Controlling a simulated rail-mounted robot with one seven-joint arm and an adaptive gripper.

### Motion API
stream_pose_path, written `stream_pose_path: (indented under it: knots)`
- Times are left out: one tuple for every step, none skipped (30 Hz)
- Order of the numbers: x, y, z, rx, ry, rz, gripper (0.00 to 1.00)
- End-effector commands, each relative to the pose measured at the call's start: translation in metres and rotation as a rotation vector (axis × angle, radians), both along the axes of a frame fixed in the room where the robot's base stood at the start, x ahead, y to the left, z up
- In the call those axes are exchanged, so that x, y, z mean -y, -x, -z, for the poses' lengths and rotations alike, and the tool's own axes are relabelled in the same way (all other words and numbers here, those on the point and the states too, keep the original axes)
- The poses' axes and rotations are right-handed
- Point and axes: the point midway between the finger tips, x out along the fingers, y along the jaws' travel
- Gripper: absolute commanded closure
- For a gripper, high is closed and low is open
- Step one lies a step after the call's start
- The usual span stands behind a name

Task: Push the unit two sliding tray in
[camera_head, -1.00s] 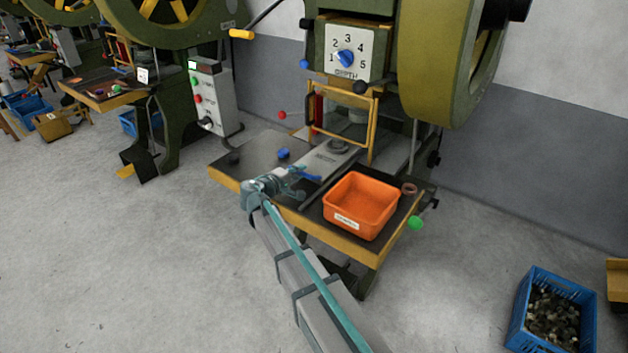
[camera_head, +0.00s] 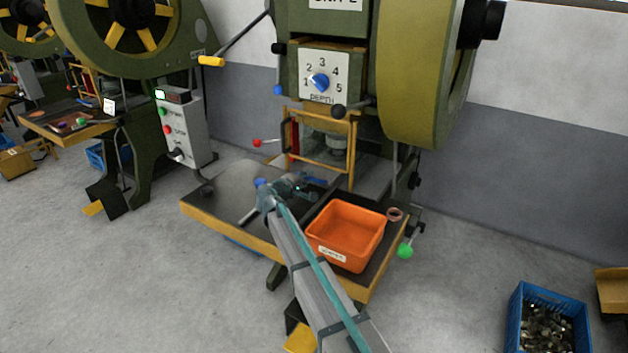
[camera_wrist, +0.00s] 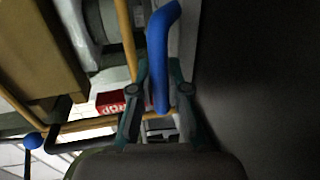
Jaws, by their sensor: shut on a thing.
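Unit two is the green press whose "DEPTH" dial plate (camera_head: 323,75) faces me. My gripper (camera_head: 305,186) reaches over its worktable, in front of the yellow guard frame (camera_head: 321,163). In the wrist view, the teal fingers (camera_wrist: 158,95) are shut around a blue handle (camera_wrist: 160,60), which stands up between them. The blue handle also shows beside the gripper in the head view (camera_head: 317,181). A round grey die (camera_head: 337,143) sits behind the guard frame. The sliding tray is mostly hidden by the arm and frame.
An orange bin (camera_head: 346,234) stands on the worktable right of my arm, with a copper ring (camera_head: 394,214) beside it. A green ball lever (camera_head: 405,251) sticks out at the right.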

Motion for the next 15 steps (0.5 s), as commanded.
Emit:
stream_pose_path:
  knots:
    - [0.0009, -0.0034, -0.0014, 0.003, 0.001, 0.000, 1.00]
    - [0.0010, -0.0035, -0.0015, 0.002, 0.002, 0.000, 1.00]
    - [0.0011, -0.0038, -0.0016, 0.002, 0.002, -0.001, 1.00]
    - [0.0012, -0.0039, -0.0017, 0.003, 0.003, -0.001, 1.00]
    - [0.0012, -0.0042, -0.0019, 0.003, 0.003, -0.001, 1.00]
    - [0.0013, -0.0043, -0.0019, 0.003, 0.003, -0.001, 1.00]
    - [0.0012, -0.0046, -0.0020, 0.003, 0.003, -0.001, 1.00]
    - [0.0012, -0.0047, -0.0021, 0.003, 0.003, -0.001, 1.00]
    - [0.0013, -0.0049, -0.0022, 0.004, 0.003, -0.001, 0.82]
    - [0.0011, -0.0051, -0.0023, 0.004, 0.003, -0.002, 0.77]
    - [0.0011, -0.0050, -0.0023, 0.004, 0.003, -0.002, 0.72]
    - [0.0009, -0.0048, -0.0022, 0.004, 0.003, -0.002, 0.65]
    - [0.0009, -0.0045, -0.0020, 0.003, 0.002, -0.002, 0.60]
    - [0.0008, -0.0042, -0.0020, 0.003, 0.002, -0.002, 0.59]
    - [0.0008, -0.0040, -0.0018, 0.003, 0.002, -0.002, 0.59]
